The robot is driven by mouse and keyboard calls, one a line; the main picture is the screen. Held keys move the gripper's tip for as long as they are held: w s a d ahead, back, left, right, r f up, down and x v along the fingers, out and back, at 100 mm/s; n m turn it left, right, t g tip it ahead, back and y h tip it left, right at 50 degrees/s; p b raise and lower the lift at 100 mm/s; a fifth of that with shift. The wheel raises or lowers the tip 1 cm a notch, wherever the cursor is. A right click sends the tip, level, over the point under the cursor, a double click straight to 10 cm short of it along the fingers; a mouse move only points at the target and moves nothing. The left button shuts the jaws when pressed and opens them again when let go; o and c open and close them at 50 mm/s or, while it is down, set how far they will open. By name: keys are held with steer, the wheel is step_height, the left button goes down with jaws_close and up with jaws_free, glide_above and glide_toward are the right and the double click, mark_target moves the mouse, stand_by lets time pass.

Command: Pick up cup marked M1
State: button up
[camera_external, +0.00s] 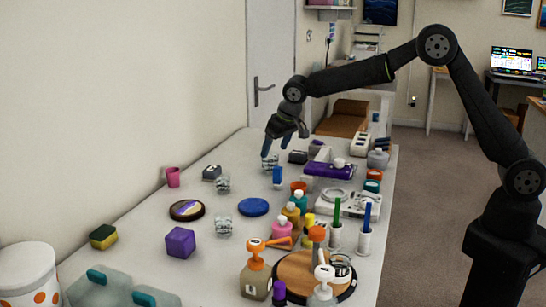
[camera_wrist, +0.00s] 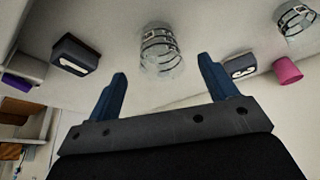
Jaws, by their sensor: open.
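Three clear cups with dark printed markings stand on the table in the external view: one below my gripper (camera_external: 270,162), one to its left (camera_external: 223,184) and one nearer the camera (camera_external: 223,226). The printing is too small to tell which is M1. My gripper (camera_external: 285,143) is open and empty, above the farthest cup and pointing down. In the wrist view, a clear banded cup (camera_wrist: 162,50) shows beyond and between the two blue fingers, apart from them. Another clear cup (camera_wrist: 295,18) shows at the upper right.
Dark boxes (camera_external: 211,172) (camera_external: 298,157) lie on both sides of the farthest cup. A pink cup (camera_external: 173,177) stands by the wall. Pump bottles (camera_external: 256,270) and a purple tray (camera_external: 330,171) crowd the right side.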

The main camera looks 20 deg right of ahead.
mark_target(270, 158)
steer(key=shift+x, duration=2.75)
steer(key=shift+w+a+r, duration=0.1)
steer(key=c, duration=1.1)
